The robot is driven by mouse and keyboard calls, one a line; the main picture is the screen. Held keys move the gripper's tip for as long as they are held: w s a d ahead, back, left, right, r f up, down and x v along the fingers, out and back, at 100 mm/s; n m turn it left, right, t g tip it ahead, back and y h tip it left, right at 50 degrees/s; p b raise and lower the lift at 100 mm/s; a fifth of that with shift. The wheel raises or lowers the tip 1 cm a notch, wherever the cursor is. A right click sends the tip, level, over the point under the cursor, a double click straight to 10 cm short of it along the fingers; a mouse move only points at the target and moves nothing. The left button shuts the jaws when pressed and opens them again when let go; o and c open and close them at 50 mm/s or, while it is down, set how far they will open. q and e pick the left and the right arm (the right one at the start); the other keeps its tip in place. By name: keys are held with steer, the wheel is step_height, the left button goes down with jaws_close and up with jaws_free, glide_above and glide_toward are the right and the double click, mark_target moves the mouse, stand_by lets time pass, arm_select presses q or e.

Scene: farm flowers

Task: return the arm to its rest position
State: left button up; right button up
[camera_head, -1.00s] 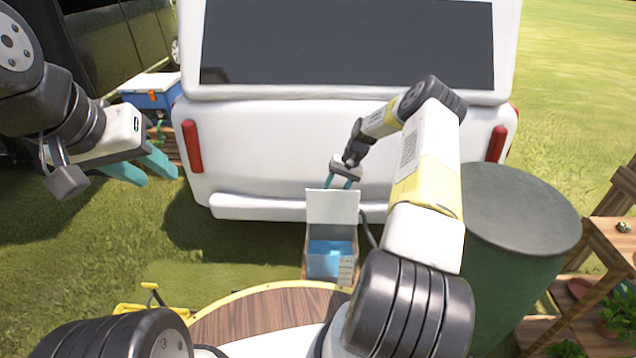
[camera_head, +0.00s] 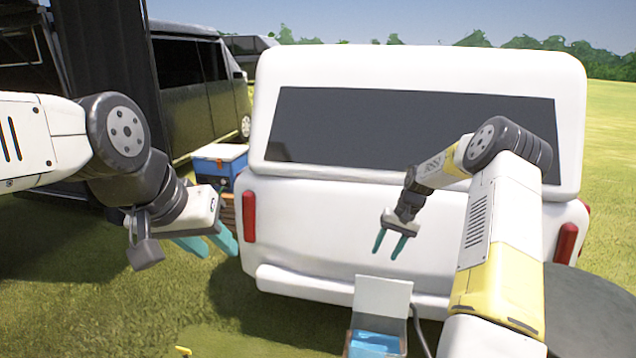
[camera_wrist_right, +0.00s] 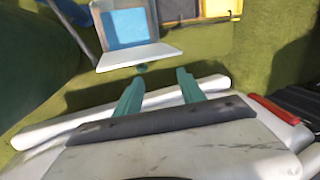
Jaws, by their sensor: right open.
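My right gripper (camera_head: 390,243) is open and empty in the head view, in front of the white vehicle's rear and above the open box. Its two teal fingers point down and are apart; they also show in the right wrist view (camera_wrist_right: 158,92) with nothing between them. My left gripper (camera_head: 208,246) is at the left in the head view, its teal fingers apart with nothing seen between them. The box (camera_head: 396,296) has a raised white lid and a blue inside; it shows in the right wrist view too (camera_wrist_right: 124,28).
Grass lies open at the lower left.

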steer(key=s+a+r+n+t+h, duration=0.1)
steer(key=s+a+r, duration=0.1)
steer(key=s+r, duration=0.45)
steer(key=s+a+r+t+h, duration=0.1)
steer(key=s+a+r, duration=0.2)
steer(key=r, duration=0.6)
steer(key=s+a+r+n, duration=0.15)
steer(key=s+r, duration=0.25)
steer(key=r, duration=0.4)
steer(key=s+a+r+t, duration=0.2)
steer(key=s, duration=0.9)
steer(key=s+a+r+t, duration=0.1)
steer(key=s+a+r, duration=0.1)
steer(key=s, duration=0.9)
steer(key=shift+a+r+t+y, duration=0.25)
steer(key=shift+t+y, duration=0.05)
steer(key=shift+t, duration=0.1)
steer(key=shift+c, duration=1.2)
